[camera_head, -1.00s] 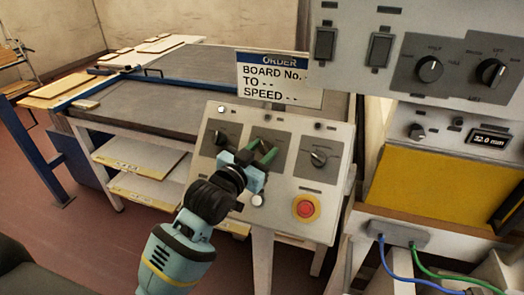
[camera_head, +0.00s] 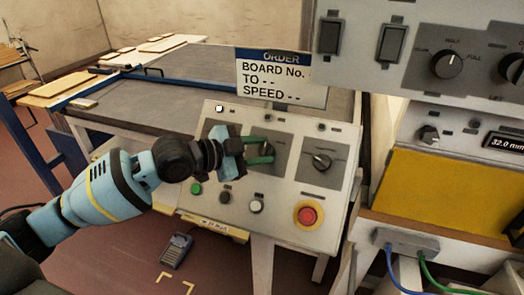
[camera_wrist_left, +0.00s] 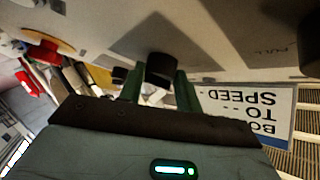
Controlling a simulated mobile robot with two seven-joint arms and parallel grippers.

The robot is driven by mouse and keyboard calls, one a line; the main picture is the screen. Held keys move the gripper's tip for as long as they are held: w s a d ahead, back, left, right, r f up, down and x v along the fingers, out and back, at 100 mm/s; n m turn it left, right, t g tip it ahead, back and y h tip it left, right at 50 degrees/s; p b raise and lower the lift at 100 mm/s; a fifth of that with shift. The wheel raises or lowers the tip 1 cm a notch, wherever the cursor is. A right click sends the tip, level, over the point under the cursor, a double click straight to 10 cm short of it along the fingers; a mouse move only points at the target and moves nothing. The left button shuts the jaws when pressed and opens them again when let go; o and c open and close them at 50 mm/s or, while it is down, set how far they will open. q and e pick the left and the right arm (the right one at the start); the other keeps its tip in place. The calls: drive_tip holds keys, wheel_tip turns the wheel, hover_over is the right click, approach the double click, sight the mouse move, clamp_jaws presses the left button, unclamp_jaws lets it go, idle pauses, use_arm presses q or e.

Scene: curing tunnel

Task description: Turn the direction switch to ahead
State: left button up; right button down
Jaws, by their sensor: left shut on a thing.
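The slanted grey control panel (camera_head: 285,217) in the head view carries several black rotary knobs in a row. My left gripper (camera_head: 262,151) is at the middle knob, reaching in from the left with its green fingers lying nearly level. In the left wrist view the fingers (camera_wrist_left: 160,84) stand on both sides of a black knob (camera_wrist_left: 161,69) and are shut on it. The fingers partly hide this knob in the head view, so its pointing direction and labels cannot be read. The right knob (camera_head: 322,160) on the panel is free. My right gripper is not in view.
Below the knobs are green (camera_head: 196,188), black (camera_head: 225,197) and white (camera_head: 256,206) buttons and a red stop button (camera_head: 309,216). An order sign (camera_head: 280,75) stands behind the panel. An upper switch box (camera_head: 376,75) overhangs at right.

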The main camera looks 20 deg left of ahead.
use_arm(q)
drive_tip(key=shift+w+a+f+m+g+b, duration=0.1)
drive_tip(key=shift+m+g+b, duration=0.3)
drive_tip(key=shift+m+g, duration=0.2)
drive_tip(key=shift+w+m+g+b, duration=0.1)
drive_tip(key=shift+m+g+b, duration=0.25)
drive_tip(key=shift+m+g, duration=0.2)
drive_tip(key=shift+m+g+b, duration=0.35)
drive_tip(key=shift+m+g, duration=0.2)
drive_tip(key=shift+m, duration=0.3)
drive_tip(key=shift+r+m+g, duration=0.35)
drive_tip(key=shift+m+g, duration=0.25)
drive_tip(key=shift+m, duration=0.2)
drive_tip(key=shift+w+r+m+g, duration=0.15)
drive_tip(key=shift+m+g, duration=0.45)
drive_tip(key=shift+m, duration=0.3)
drive_tip(key=shift+m+g+y, duration=0.3)
drive_tip(key=shift+m+y, duration=0.1)
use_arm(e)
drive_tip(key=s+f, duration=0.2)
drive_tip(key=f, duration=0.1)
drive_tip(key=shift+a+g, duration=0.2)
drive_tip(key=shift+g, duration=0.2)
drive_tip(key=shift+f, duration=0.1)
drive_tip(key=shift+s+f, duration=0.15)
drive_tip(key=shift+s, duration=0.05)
use_arm(q)
drive_tip(key=o, duration=1)
drive_tip(key=shift+c, duration=0.2)
